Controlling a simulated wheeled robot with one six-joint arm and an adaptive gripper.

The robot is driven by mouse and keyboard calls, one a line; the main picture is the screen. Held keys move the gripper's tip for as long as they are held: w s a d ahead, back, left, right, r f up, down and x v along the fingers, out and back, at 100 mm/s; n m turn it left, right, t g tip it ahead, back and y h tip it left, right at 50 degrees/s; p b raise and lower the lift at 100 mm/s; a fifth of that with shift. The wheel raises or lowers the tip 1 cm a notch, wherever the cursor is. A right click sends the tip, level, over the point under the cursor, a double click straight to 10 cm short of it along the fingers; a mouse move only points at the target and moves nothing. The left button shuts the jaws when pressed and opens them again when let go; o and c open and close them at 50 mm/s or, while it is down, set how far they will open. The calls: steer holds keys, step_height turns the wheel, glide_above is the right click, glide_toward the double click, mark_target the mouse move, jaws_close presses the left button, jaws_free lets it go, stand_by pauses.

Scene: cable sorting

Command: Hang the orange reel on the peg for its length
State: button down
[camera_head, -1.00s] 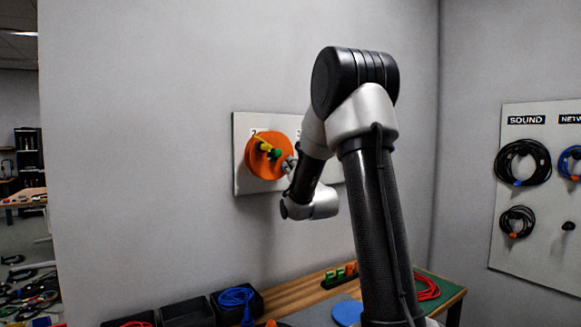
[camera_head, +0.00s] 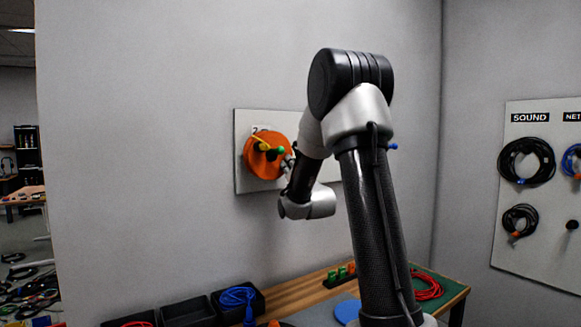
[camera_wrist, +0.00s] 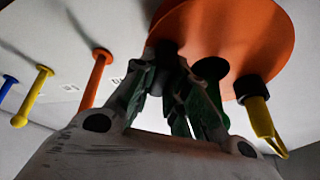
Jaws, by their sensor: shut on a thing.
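The orange reel (camera_head: 262,168) is a flat disc held upright in front of the pale peg board (camera_head: 243,184) on the wall. My gripper (camera_wrist: 180,68) is shut on a dark part at the reel's lower side; the reel (camera_wrist: 225,30) fills the upper right of the wrist view. A yellow plug (camera_wrist: 260,118) with a black collar hangs from the reel. Left of it in the wrist view stand an orange peg (camera_wrist: 96,76), a yellow peg (camera_wrist: 34,96) and a blue peg (camera_wrist: 8,84). Whether the reel sits around a peg is hidden.
Part of a "2" label (camera_head: 255,129) shows above the reel. My arm hides much of the board; a blue peg end (camera_head: 393,147) shows at its right. Below is a wooden bench with dark bins (camera_head: 187,314) and a red cable (camera_head: 428,287). A second board (camera_head: 505,245) holds coiled cables.

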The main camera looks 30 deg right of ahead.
steer(key=c, duration=1.3)
jaws_free()
